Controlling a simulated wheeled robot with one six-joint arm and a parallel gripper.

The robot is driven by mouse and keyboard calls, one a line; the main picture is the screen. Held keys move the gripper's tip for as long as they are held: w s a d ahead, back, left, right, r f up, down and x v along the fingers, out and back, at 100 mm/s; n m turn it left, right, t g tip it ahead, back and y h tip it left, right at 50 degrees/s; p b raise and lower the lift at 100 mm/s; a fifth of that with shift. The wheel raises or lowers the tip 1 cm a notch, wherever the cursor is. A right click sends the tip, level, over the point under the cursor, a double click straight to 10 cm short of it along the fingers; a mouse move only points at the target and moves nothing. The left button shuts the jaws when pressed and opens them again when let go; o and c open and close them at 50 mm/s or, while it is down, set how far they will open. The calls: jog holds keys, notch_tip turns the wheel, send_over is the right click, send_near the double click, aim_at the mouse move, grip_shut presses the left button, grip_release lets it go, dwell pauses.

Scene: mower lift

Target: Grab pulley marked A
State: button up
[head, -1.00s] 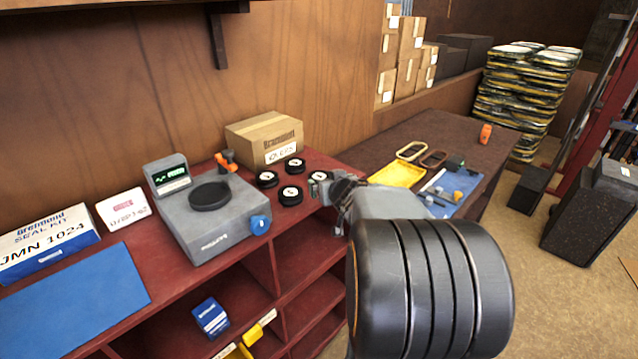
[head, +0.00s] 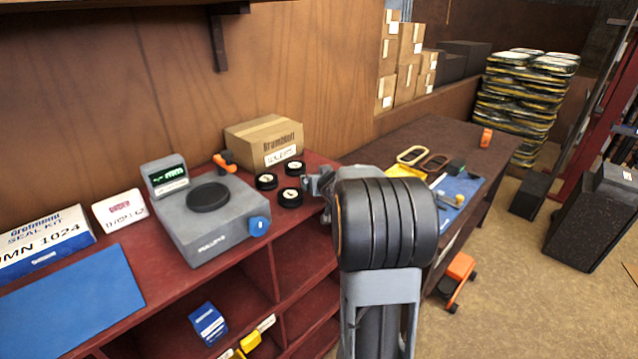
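Three small black pulleys with white centres show on the red bench top: one at the back (head: 294,167), one at the left (head: 267,181) and one in front (head: 291,198). Their markings are too small to read, so I cannot tell which is A. My gripper (head: 316,186) is just right of them, close to the bench top and partly hidden behind my own arm. I cannot see whether its fingers are open or hold anything. The spot where a fourth pulley sat earlier is covered by my gripper.
A grey scale-like device (head: 213,222) with a round black plate stands left of the pulleys. A cardboard box (head: 264,141) stands behind them. A dark table (head: 455,135) with a yellow tray (head: 405,171) and a blue mat (head: 462,187) lies to the right.

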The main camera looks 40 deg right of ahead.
jog(key=shift+c, duration=0.2)
jog(key=c, duration=1)
jog(key=shift+c, duration=0.2)
